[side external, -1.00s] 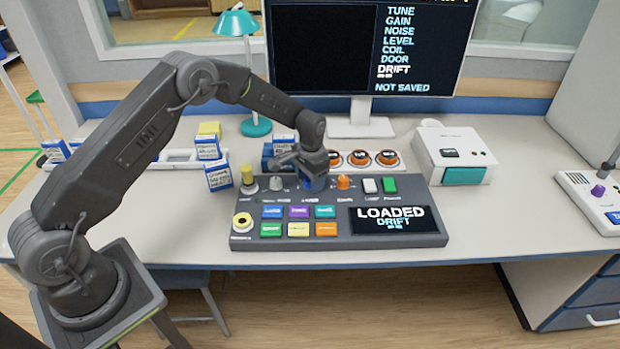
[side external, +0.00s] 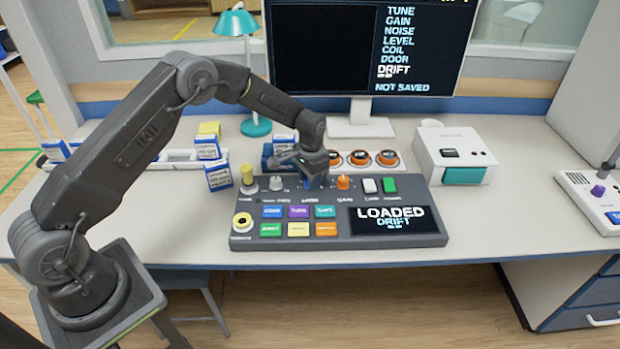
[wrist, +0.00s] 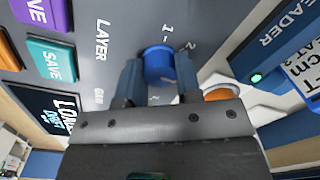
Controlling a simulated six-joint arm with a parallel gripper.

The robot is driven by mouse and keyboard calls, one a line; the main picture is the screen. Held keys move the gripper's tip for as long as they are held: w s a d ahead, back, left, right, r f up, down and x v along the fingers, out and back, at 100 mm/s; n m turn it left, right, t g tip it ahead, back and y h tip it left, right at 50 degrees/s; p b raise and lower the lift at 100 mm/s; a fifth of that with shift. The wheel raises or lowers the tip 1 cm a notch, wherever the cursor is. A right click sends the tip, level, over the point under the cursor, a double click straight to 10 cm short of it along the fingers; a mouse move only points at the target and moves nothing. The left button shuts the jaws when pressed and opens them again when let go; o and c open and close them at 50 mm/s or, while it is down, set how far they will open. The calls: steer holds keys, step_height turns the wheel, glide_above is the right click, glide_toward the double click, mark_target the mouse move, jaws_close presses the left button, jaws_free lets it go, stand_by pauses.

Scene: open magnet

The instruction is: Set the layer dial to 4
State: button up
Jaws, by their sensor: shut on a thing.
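The layer dial is a blue knob (wrist: 159,66) on the grey control panel, beside the printed word LAYER in the wrist view. My gripper (wrist: 160,82) is shut on this knob, one finger on each side of it. Small numbers are printed around the knob; a 1 and a 2 can be read, the others are partly hidden or too small. Which number the knob points to cannot be told. In the side external view my gripper (side external: 316,184) is over the top row of the control panel (side external: 240,205) and mostly hides the knob.
An orange knob (side external: 343,182) stands close to the right of my gripper, with white and green buttons beyond. A grey knob (side external: 276,183) and a yellow one (side external: 247,176) stand to the left. The panel screen (side external: 394,219) reads LOADED DRIFT. Several boxes and orange-ringed parts lie behind.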

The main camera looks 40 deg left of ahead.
steer(key=m, duration=0.4)
steer(key=shift+m, duration=2.6)
steer(key=o, duration=0.9)
steer(key=shift+r, duration=0.1)
steer(key=r, duration=1.3)
steer(key=shift+s+d+r, duration=0.15)
steer(key=shift+s+r, duration=0.1)
steer(key=shift+r, duration=0.05)
